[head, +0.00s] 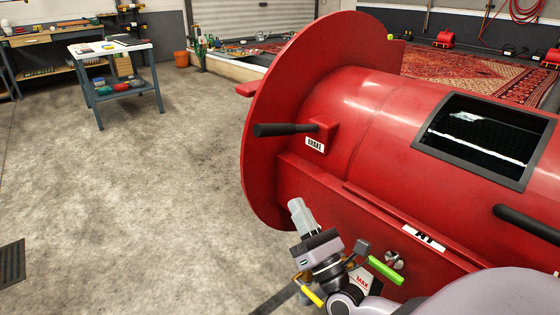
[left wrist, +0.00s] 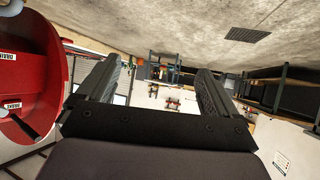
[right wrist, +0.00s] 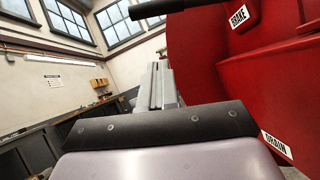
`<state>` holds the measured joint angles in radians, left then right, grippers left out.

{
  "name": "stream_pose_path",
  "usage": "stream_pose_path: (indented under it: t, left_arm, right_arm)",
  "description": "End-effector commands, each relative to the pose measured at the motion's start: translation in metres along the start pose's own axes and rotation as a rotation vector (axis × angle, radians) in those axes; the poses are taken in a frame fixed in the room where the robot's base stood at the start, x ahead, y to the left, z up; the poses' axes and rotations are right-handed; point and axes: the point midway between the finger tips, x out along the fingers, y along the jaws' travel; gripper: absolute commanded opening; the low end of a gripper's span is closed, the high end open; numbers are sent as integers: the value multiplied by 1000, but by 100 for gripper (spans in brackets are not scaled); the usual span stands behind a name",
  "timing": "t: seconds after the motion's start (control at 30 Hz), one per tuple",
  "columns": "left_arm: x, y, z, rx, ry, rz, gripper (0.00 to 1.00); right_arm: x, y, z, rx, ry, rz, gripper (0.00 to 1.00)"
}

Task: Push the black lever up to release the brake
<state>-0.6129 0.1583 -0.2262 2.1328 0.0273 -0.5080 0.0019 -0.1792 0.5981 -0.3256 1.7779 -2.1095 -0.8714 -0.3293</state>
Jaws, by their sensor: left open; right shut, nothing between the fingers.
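The black lever (head: 285,129) sticks out to the left, roughly level, from a red bracket on the drum's end, above a white BRAKE label (head: 314,145). Its underside shows at the top of the right wrist view (right wrist: 162,7). My right gripper (head: 296,204) is shut and empty. It points up, below the lever and clear of it, in front of the red flange. Its closed fingers also show in the right wrist view (right wrist: 158,75). My left gripper (left wrist: 163,68) is open and empty in the left wrist view, away from the lever. It is not seen in the head view.
The big red drum (head: 385,115) with its round flange (head: 275,100) fills the right side. A dark grip bar (head: 525,222) and a green handle (head: 385,270) sit on its near side. The concrete floor at left is open, with a small table (head: 115,60) behind.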

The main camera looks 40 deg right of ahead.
Motion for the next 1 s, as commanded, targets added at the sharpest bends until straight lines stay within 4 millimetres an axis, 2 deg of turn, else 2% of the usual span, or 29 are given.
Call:
stream_pose_path:
  t: [0.3, 0.43, 0.93, 1.0]
  left_arm:
    - [-1, 1, -2, -1, 4, 2, 94]
    - [-1, 1, -2, -2, 3, 1, 94]
    - [-4, -4, 4, -25, -19, -14, 94]
    - [-8, -4, 0, -28, -21, -15, 94]
  right_arm:
    - [1, 0, 0, -1, 0, 1, 0]
    - [10, 0, 1, 0, -3, -1, 0]
    - [101, 0, 2, 2, -4, -2, 0]
    - [111, 1, 11, 2, -2, -2, 0]
